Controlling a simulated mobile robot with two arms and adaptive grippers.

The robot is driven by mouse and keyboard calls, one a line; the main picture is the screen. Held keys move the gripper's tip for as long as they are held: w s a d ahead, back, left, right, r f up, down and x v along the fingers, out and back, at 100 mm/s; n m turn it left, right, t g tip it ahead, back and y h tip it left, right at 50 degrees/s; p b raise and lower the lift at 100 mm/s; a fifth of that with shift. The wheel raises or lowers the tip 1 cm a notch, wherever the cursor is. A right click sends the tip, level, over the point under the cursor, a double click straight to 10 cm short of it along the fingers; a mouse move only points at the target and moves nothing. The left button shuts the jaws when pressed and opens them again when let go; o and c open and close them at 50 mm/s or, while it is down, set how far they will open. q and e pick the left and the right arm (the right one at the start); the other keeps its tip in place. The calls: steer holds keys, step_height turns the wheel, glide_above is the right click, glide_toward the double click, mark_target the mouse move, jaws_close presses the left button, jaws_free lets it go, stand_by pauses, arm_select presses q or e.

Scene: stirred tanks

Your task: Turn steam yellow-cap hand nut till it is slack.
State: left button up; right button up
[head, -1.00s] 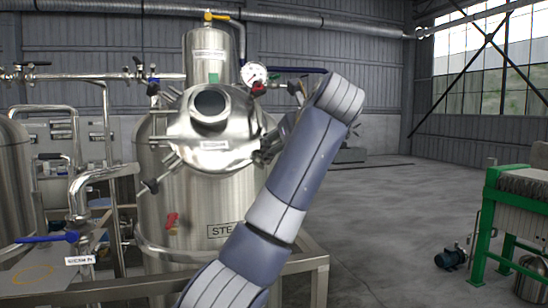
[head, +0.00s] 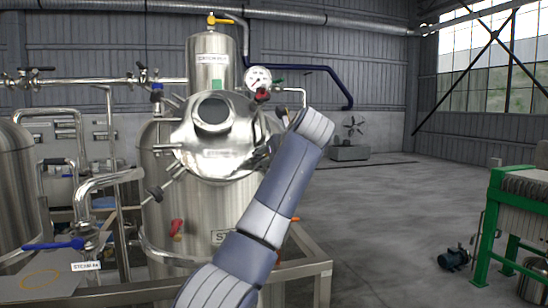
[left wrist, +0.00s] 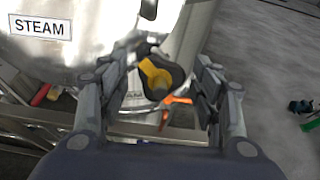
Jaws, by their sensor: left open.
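The yellow-cap hand nut (left wrist: 157,77), a dark knob with a yellow bar on top, shows in the left wrist view on the rim of the steel tank. My left gripper (left wrist: 165,68) is open, with one finger on each side of the nut. I see no clear contact between the fingers and the nut. In the head view my left arm covers the nut and most of the gripper. The steel tank (head: 190,215) has a STEAM label, which reads whole in the left wrist view (left wrist: 38,27). My right gripper is not in view.
The tank's round lid (head: 215,140) carries other hand nuts around it, one at the lower left (head: 155,193). A pressure gauge (head: 258,77) stands above it. A steel rail (head: 300,270) runs in front. Open floor lies to the right, before a green frame (head: 485,230).

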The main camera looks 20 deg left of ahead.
arm_select(q)
steer(key=c, duration=1.1)
